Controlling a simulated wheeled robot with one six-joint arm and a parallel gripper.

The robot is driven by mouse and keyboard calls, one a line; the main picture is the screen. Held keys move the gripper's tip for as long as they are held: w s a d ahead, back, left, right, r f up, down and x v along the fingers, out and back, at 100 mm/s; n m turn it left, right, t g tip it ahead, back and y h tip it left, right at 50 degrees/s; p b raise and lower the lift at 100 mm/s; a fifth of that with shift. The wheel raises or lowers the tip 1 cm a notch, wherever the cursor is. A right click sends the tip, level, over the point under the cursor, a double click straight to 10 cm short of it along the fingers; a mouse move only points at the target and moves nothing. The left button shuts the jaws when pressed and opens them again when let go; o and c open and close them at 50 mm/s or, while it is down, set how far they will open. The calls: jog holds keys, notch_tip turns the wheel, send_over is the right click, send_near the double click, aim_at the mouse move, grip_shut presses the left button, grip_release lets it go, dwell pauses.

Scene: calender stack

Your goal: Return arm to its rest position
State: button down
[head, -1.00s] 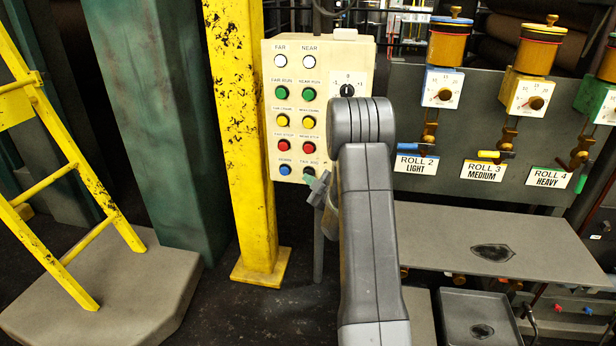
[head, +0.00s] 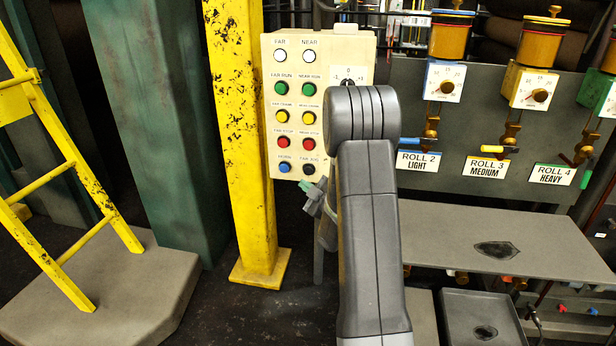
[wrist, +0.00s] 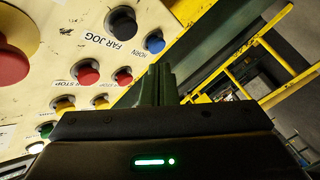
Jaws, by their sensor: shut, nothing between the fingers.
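My gripper (head: 313,197) shows in the head view just below the lower right part of the cream control panel (head: 268,120), partly hidden behind my arm. In the wrist view its fingers (wrist: 158,84) are together with nothing between them. They appear in front of the panel's edge, apart from the buttons as far as I can tell. My arm is bent, its elbow covering the panel's lower right side. The black jog button (head: 308,168) and the blue horn button (head: 284,167) are uncovered above the gripper. The black one also shows in the wrist view (wrist: 122,24).
A yellow post (head: 240,150) stands left of the panel, and a yellow ladder (head: 75,215) stands farther left. A grey shelf (head: 450,235) lies to the right under the roll 2 dial (head: 444,82) and others. A dark tray (head: 460,300) sits below it.

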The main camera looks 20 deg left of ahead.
jog(key=shift+s+d, duration=0.15)
jog(key=shift+s, duration=0.35)
jog(key=p, duration=0.1)
jog(key=w+p, duration=0.2)
jog(key=shift+w+a+r, duration=0.1)
jog(key=shift+a+r, duration=0.15)
jog(key=shift+a, duration=0.05)
jog(key=p, duration=0.3)
jog(key=shift+p, duration=0.3)
jog(key=s+d+b, duration=0.1)
jog(key=s+b, duration=0.2)
jog(key=s, duration=0.3)
jog(key=shift+d+f, duration=0.25)
jog(key=shift+w, duration=0.15)
